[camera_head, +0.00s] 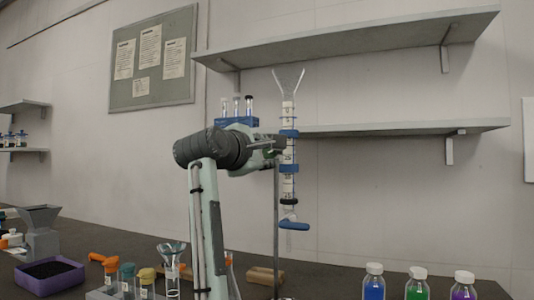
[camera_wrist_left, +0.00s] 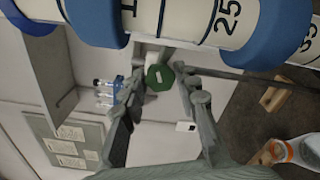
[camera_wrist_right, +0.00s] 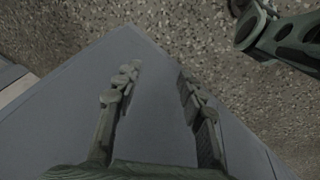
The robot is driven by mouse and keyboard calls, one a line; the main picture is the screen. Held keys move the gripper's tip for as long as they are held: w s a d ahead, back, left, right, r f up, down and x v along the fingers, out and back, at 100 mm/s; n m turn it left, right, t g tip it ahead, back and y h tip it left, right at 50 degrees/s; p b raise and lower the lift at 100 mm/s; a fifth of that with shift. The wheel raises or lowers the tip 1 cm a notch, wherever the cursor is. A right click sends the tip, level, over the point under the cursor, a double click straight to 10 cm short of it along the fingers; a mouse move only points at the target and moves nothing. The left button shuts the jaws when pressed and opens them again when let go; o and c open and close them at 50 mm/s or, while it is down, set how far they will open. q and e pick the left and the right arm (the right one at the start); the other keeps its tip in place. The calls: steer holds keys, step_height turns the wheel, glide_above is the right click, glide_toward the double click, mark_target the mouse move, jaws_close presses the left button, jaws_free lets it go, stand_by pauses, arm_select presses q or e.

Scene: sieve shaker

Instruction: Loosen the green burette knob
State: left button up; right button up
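The white burette (camera_head: 288,115) stands upright with blue collars and a funnel (camera_head: 289,80) on top. The green knob (camera_wrist_left: 158,77) sits beside the burette, whose marked tube (camera_wrist_left: 190,18) fills the top of the left wrist view. In the head view the knob is mostly hidden by my left gripper (camera_head: 272,146). My left gripper is open in the left wrist view (camera_wrist_left: 162,80), with a fingertip on each side of the knob. I cannot tell whether either finger touches it. My right gripper (camera_wrist_right: 155,76) is open and empty, away from the burette.
A blue rack (camera_head: 237,122) with several tubes stands behind my left arm. Blue, green and purple bottles (camera_head: 417,285) stand at the front right of the bench. A purple tray (camera_head: 50,275) is at the left. Shelves (camera_head: 360,40) run along the wall.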

arm_select(q)
steer(key=o, duration=0.4)
steer(key=v, duration=1.2)
